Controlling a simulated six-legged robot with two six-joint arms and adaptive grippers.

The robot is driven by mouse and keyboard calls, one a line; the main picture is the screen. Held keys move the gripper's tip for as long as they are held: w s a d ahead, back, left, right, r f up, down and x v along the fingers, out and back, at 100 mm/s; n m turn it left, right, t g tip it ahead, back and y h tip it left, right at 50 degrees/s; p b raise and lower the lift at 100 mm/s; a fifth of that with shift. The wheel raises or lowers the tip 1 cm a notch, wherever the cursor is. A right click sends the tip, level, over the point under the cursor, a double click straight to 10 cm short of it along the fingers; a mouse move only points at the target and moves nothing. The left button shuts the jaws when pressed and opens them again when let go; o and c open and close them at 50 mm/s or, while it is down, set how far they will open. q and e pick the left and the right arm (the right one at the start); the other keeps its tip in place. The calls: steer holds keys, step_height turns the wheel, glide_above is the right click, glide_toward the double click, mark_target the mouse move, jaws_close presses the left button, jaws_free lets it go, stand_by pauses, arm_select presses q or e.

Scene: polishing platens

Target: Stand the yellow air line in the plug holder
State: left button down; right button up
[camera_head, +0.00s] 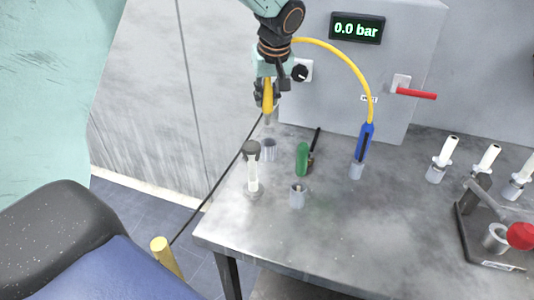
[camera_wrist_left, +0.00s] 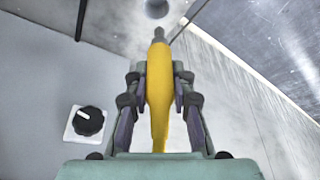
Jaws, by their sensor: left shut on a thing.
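My left gripper (camera_head: 268,100) is shut on the yellow air line's plug end (camera_head: 267,96), which points down with a grey tip. In the left wrist view the yellow plug (camera_wrist_left: 159,90) sits between the fingers (camera_wrist_left: 160,85). A grey cylindrical holder (camera_head: 268,150) stands on the bench below the plug, apart from it; a round dark opening (camera_wrist_left: 157,8) shows beyond the tip in the wrist view. I cannot tell for sure that this cup is the plug holder. A yellow hose (camera_head: 345,62) arcs to a blue handle (camera_head: 365,142) standing in another grey cup. My right gripper is not in view.
A white-stemmed piece (camera_head: 253,172), a green item (camera_head: 302,160) and a grey cup (camera_head: 298,196) stand near the holder. The wall panel has a black knob (camera_head: 300,73), a red lever (camera_head: 415,94) and a display (camera_head: 357,28) reading 0.0 bar. The front middle bench is clear.

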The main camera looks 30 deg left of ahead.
mark_target(268, 118)
arm_select(q)
steer(key=shift+d+f, duration=0.2)
steer(key=f, duration=0.6)
steer(key=shift+w+a+f+b, duration=0.15)
steer(key=shift+w+a+b, duration=0.05)
steer(key=shift+w+b, duration=0.1)
steer(key=shift+s+d+f, duration=0.25)
steer(key=shift+s+f, duration=0.05)
steer(key=shift+f, duration=0.2)
step_height(268, 118, down, 2)
steer(key=shift+f, duration=0.1)
steer(key=shift+w+a+f, duration=0.2)
steer(key=shift+w, duration=0.05)
steer(key=c, duration=1.5)
jaws_free()
steer(key=o, duration=0.4)
steer(key=shift+s+d+r, duration=0.2)
steer(key=shift+s+r, duration=0.05)
steer(key=shift+s, duration=0.05)
steer(key=shift+c, duration=0.2)
steer(key=shift+w+a+f, duration=0.15)
steer(key=shift+w, duration=0.05)
steer(key=v, duration=1.2)
steer(key=shift+p, duration=0.3)
